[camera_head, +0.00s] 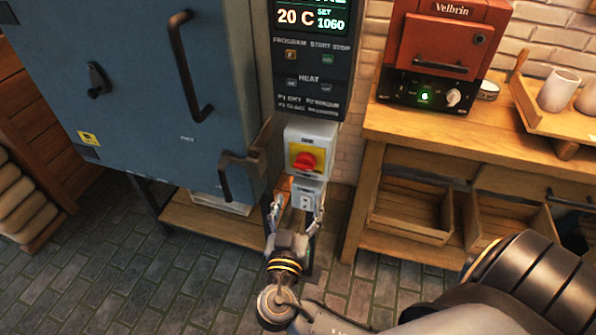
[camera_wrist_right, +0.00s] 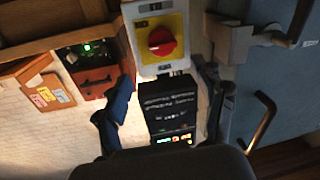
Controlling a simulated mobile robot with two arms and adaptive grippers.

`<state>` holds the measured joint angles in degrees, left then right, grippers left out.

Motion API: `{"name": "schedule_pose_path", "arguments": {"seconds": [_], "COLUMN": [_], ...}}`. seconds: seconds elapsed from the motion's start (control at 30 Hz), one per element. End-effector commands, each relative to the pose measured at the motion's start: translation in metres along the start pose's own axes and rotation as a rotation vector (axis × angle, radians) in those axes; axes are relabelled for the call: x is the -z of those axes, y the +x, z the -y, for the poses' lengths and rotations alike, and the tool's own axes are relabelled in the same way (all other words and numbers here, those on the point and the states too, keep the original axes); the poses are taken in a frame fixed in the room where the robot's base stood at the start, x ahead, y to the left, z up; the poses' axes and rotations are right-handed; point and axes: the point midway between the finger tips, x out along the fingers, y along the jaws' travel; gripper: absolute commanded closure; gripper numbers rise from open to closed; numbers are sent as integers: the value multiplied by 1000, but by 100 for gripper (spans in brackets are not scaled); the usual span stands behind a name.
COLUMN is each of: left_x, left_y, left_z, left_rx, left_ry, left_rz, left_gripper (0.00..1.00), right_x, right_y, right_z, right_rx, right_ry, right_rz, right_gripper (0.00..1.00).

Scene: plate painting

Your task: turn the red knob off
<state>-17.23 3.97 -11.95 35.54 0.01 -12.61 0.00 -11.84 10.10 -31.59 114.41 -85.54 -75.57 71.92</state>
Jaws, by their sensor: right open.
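The red knob (camera_head: 306,162) sits on a yellow plate (camera_head: 297,151) on a light grey switch box (camera_head: 318,132), below the kiln's control panel. Its exact turn angle is hard to tell. In the right wrist view, which is upside down, the red knob (camera_wrist_right: 162,41) shows in full near the top. My right gripper (camera_head: 297,207) is open and empty, its fingers pointing up, just below the knob and in front of a small grey box (camera_head: 307,195). It is apart from the knob. In the wrist view its fingers (camera_wrist_right: 160,108) stand apart. My left gripper is out of view.
A large blue kiln (camera_head: 140,90) with handles and a latch (camera_head: 245,160) stands left of the switch box. The control panel (camera_head: 312,70) reads 20 C, set 1060. At right, a wooden bench (camera_head: 440,125) carries a small red kiln (camera_head: 440,50) and a tray of cups.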

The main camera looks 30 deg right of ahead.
Motion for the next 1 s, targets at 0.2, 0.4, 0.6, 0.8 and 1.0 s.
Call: {"name": "schedule_pose_path", "arguments": {"seconds": [0.2, 0.4, 0.6, 0.8, 1.0], "left_x": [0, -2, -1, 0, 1], "left_y": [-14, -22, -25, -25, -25], "left_z": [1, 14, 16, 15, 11], "left_rx": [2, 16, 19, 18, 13], "left_ry": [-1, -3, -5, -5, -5], "left_rz": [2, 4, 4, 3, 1], "left_gripper": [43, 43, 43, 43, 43], "right_x": [3, 2, 0, -1, -1], "right_y": [49, 86, 105, 109, 109], "right_z": [0, 0, 1, 1, 1], "right_rx": [1, 1, 3, 3, 3], "right_ry": [-4, -4, -4, -3, -3], "right_rz": [-3, -2, 1, 3, 3], "right_gripper": [31, 31, 31, 31, 41]}}
